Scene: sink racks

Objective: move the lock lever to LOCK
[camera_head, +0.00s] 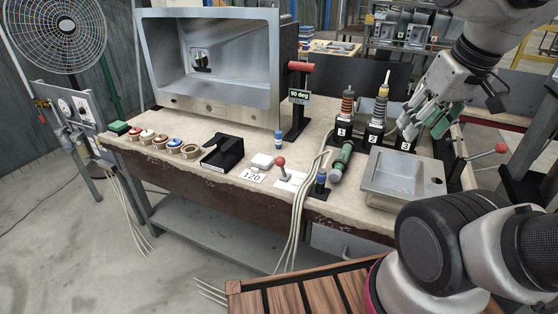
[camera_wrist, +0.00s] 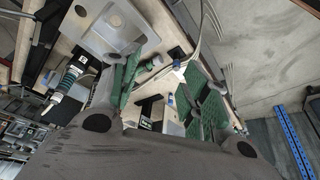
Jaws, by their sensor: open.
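No LOCK lettering is readable, so I cannot tell for certain which lever is the lock lever. A red-handled lever (camera_head: 301,67) stands on a black post with a "90 deg" sign, right of the metal chamber. A red-ball lever (camera_head: 502,148) sticks out at the bench's right end. A small red-knobbed lever (camera_head: 281,162) stands on a white base near the front edge. My gripper (camera_head: 428,122) is raised over the right part of the bench, near the numbered holders and apart from all three levers. In the wrist view its green-padded fingers (camera_wrist: 163,88) are spread and empty.
Numbered black holders with tools (camera_head: 375,115) stand beside my gripper. A metal sink tray (camera_head: 400,178) sits below it. A green-bodied tool (camera_head: 341,162) and cables (camera_head: 300,205) are at the front edge. The metal chamber (camera_head: 213,105) fills the back left.

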